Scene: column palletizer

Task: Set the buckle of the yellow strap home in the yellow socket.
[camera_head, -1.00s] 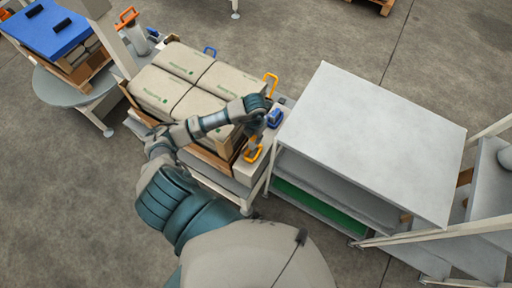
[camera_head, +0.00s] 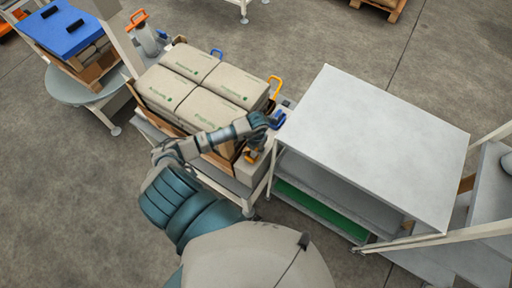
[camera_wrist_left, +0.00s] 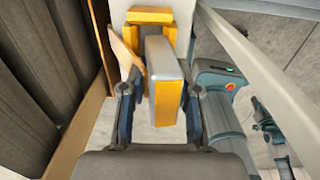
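In the head view my left gripper (camera_head: 256,146) is at the near right corner of the sack stack, over a small yellow part (camera_head: 252,155). In the left wrist view the open fingers (camera_wrist_left: 160,112) straddle a grey and yellow block (camera_wrist_left: 165,82), which looks like the buckle. A gap shows on its left side; I cannot tell whether the right finger touches it. A yellow bracket (camera_wrist_left: 150,17), possibly the socket, lies just beyond the block. I cannot tell whether the two are joined. The yellow strap is not clearly seen. My right gripper is not recognisable.
Sacks (camera_head: 205,85) fill the pallet on the left. A grey-topped table (camera_head: 375,140) is close on the right. A wooden edge (camera_wrist_left: 80,130) runs along the left in the wrist view.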

